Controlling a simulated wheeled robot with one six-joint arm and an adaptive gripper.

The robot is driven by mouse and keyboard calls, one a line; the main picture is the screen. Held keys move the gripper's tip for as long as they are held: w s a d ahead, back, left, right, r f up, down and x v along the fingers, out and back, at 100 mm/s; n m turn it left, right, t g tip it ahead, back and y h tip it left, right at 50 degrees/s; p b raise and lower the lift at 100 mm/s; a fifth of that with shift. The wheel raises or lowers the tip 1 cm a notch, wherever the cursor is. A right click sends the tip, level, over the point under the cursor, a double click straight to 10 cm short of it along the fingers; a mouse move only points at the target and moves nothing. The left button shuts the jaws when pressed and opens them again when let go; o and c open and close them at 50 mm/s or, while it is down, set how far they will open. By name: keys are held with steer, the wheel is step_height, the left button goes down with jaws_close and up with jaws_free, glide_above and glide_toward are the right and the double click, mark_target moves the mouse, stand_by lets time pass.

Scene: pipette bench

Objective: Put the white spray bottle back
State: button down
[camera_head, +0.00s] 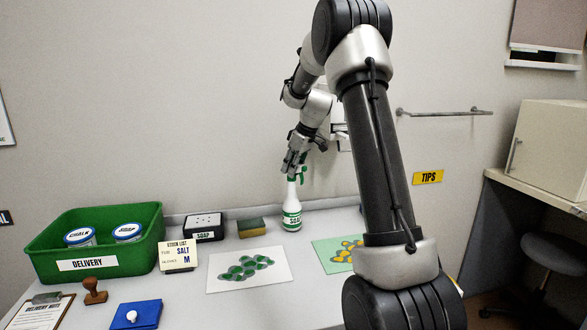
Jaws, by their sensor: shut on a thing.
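The white spray bottle (292,207) has a green trigger head and a green label band near its base. It stands upright, at or just above the bench top, near the back wall. My gripper (295,168) points down from above and is shut on the bottle's upper part. The fingers hide part of the green head. I cannot tell whether the bottle's base touches the bench.
A white sheet (220,283) and a green sheet (322,256) lie in front.

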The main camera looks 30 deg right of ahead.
steer(key=shift+f, duration=0.15)
steer(key=c, duration=1.3)
jaws_free()
steer(key=v, duration=1.2)
steer(key=s+a+r+m+h, duration=0.1)
steer(key=s+a+r, duration=0.1)
steer(key=s+a, duration=0.5)
steer(key=s+a+r+m, duration=0.2)
steer(key=s+r, duration=0.1)
steer(key=s, duration=0.8)
steer(key=s+a+f+m, duration=0.1)
steer(key=s+f, duration=0.1)
steer(key=s, duration=0.4)
steer(key=s+a+f+m, duration=0.1)
steer(key=s+f, duration=0.2)
steer(key=s, duration=0.3)
steer(key=s+a+f+h, duration=0.1)
steer(key=s+f, duration=0.2)
steer(key=s, duration=0.3)
steer(key=shift+s+m, duration=0.2)
steer(key=shift+m, duration=0.2)
